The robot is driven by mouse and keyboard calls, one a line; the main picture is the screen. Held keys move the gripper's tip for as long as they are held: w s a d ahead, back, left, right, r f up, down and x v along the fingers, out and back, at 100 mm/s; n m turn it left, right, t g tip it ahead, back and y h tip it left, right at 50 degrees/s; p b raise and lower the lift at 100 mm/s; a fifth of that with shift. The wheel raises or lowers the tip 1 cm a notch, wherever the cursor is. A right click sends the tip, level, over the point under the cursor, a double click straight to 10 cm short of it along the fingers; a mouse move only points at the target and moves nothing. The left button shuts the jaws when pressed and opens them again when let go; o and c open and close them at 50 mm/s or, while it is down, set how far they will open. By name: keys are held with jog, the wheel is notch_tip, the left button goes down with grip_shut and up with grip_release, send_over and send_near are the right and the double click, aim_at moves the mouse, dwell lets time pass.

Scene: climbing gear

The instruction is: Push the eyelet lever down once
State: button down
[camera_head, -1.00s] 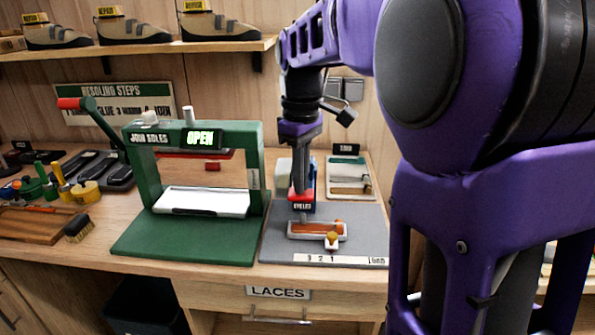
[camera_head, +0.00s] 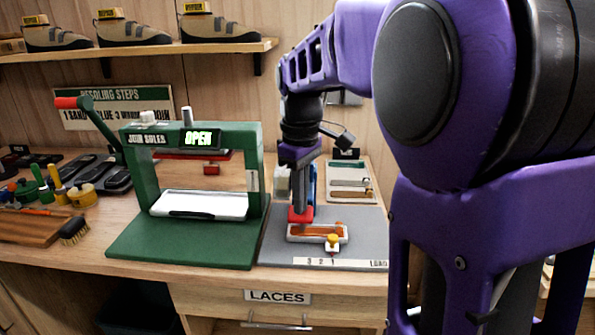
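The eyelet press stands on a grey mat (camera_head: 276,249) right of the green sole press; its red part (camera_head: 300,214) sits low, just above a white tray (camera_head: 298,238) holding an orange-brown piece (camera_head: 322,229). My gripper (camera_head: 300,204) points down in front of the press, its tip at the red part and apparently touching it. The fingers show as one narrow dark shape, so I cannot tell whether they are open or shut. The lever is hard to tell from the gripper and red part here. A blue upright (camera_head: 311,183) of the press shows behind my gripper.
The green sole press (camera_head: 140,180), with an OPEN display (camera_head: 201,139), stands close on the left. A tray with small parts (camera_head: 350,172) lies behind right. Several tools and a brush (camera_head: 74,230) lie far left. My purple arm hides the right side.

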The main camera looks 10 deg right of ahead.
notch_tip(320, 180, up, 13)
jog(key=p, duration=1)
jog(key=shift+p, duration=0.35)
